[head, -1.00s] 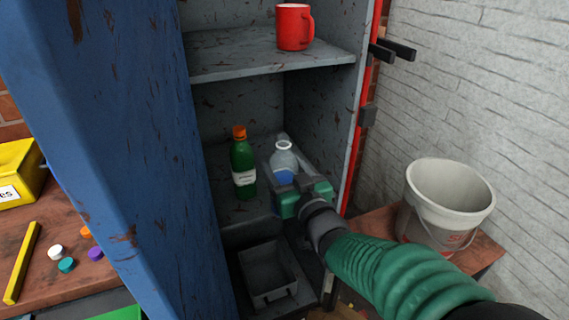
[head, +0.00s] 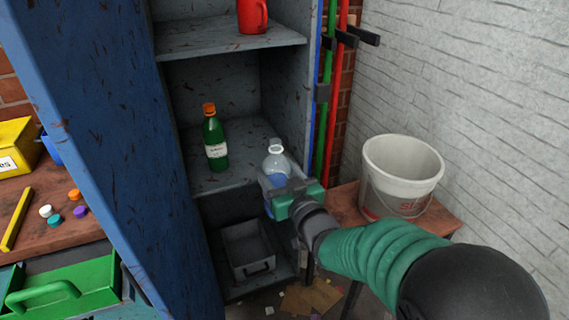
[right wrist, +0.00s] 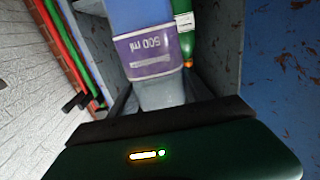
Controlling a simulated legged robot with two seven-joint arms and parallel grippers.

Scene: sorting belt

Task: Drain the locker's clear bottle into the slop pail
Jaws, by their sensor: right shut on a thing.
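The clear bottle (head: 275,163) has an open neck and blue liquid inside. My right gripper (head: 284,192) is shut on it and holds it upright at the front right of the locker's middle shelf. The right wrist view shows the bottle (right wrist: 150,55) close up with a purple "500 ml" label. Whether its base touches the shelf is hidden. The slop pail (head: 402,165), a whitish bucket with red lettering, stands to the right of the gripper. Its inside shows only partly. My left gripper is not in view.
A green bottle with an orange cap (head: 215,140) stands on the same shelf, left of the clear bottle. A red mug (head: 252,15) is on the shelf above. A grey bin (head: 249,248) sits below. The pail stands on a wooden stool (head: 345,204).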

